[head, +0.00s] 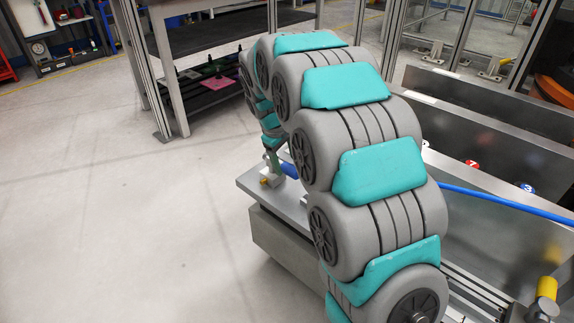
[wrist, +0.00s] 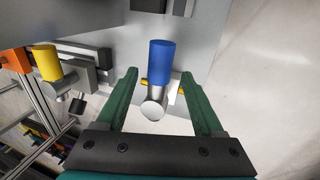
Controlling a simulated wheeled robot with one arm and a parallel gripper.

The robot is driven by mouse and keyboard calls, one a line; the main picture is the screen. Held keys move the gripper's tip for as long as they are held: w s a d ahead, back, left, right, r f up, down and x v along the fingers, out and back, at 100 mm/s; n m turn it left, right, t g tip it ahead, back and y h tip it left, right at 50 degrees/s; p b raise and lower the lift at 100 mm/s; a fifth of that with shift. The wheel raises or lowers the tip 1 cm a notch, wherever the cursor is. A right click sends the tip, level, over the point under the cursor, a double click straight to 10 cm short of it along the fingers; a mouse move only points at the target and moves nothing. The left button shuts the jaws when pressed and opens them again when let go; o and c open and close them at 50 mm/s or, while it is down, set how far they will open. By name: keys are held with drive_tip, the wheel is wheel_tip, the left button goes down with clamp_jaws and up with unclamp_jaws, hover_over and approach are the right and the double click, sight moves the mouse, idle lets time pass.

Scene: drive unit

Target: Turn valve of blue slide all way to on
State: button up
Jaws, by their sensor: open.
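In the wrist view, the valve of the blue slide shows a blue cylindrical handle (wrist: 160,60) on a rounded metal body (wrist: 154,104). My gripper (wrist: 160,76) is open, with one green finger on each side of the valve and a visible gap to both. Small yellow parts (wrist: 178,88) show beside the metal body. In the head view, part of a blue piece (head: 289,170) shows at the edge of the metal platform, mostly hidden behind my arm. I cannot tell the valve's on or off position.
A yellow-handled valve (wrist: 47,63) stands left of my gripper in the wrist view. The metal platform (head: 245,184) and its grey base border open floor (head: 110,220) on the left. A blue hose (head: 500,199) crosses at right, near metal panels and a yellow cylinder (head: 546,288).

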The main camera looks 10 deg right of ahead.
drive_tip(key=shift+x, duration=1.25)
clamp_jaws()
idle(0.4)
